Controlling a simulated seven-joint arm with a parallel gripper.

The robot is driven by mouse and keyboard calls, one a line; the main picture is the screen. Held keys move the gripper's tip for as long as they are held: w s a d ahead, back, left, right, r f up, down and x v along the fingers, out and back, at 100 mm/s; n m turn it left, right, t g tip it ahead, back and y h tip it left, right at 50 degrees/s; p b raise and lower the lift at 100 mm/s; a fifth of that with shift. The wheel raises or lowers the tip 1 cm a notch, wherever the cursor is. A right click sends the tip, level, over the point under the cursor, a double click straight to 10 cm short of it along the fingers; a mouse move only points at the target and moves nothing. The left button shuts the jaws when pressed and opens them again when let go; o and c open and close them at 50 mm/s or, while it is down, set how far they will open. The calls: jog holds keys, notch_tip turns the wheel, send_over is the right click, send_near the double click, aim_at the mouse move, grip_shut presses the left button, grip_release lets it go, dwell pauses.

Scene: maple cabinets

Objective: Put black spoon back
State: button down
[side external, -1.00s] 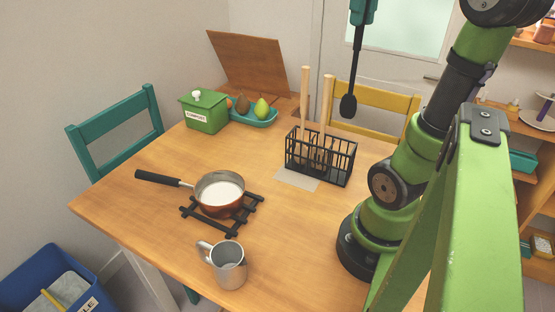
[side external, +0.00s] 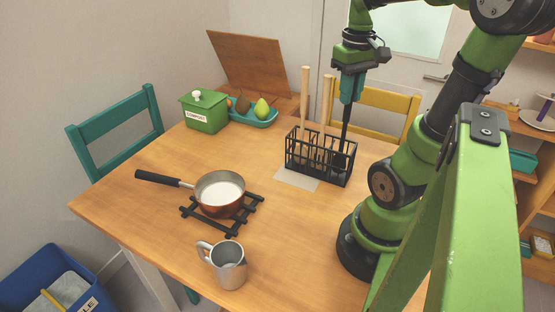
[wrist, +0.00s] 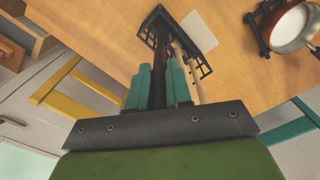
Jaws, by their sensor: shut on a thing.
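The black spoon (side external: 346,120) hangs upright from my gripper (side external: 352,88), which is shut on its upper handle. Its lower end is down inside the right part of the black wire rack (side external: 302,171), behind the bars. I cannot tell whether it touches the rack floor. In the wrist view, the teal fingers of my gripper (wrist: 158,88) are closed around the dark handle, which runs into the rack (wrist: 203,40). Two wooden-handled utensils (side external: 305,95) stand in the left and middle of the rack.
A pan (side external: 220,205) of white liquid sits on a black trivet (side external: 190,216). A metal mug (side external: 229,268) stands at the front. A green compost box (side external: 204,112) and a teal fruit tray (side external: 262,122) are at the back.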

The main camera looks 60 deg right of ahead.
jog(key=shift+f, duration=0.5)
jog(key=c, duration=1)
grip_release()
jog(key=shift+c, duration=0.2)
notch_tip(320, 180, up, 12)
jog(key=shift+f, duration=0.1)
jog(key=shift+w+a, duration=0.2)
jog(key=shift+a, duration=0.05)
jog(key=w+a+f+n+t, duration=0.1)
jog(key=w+a+f+t, duration=0.1)
jog(key=a, duration=0.5)
jog(key=w+a+f+n+t+y, duration=0.1)
jog(key=w+a+f+t, duration=0.1)
jog(key=a, duration=0.5)
jog(key=w+a+f+t+y, duration=0.1)
jog(key=w+a+f+t, duration=0.2)
jog(key=a+f, duration=0.3)
jog(key=shift+w+a+n, duration=0.4)
jog(key=shift+w+a, duration=0.05)
jog(key=shift+a, duration=0.45)
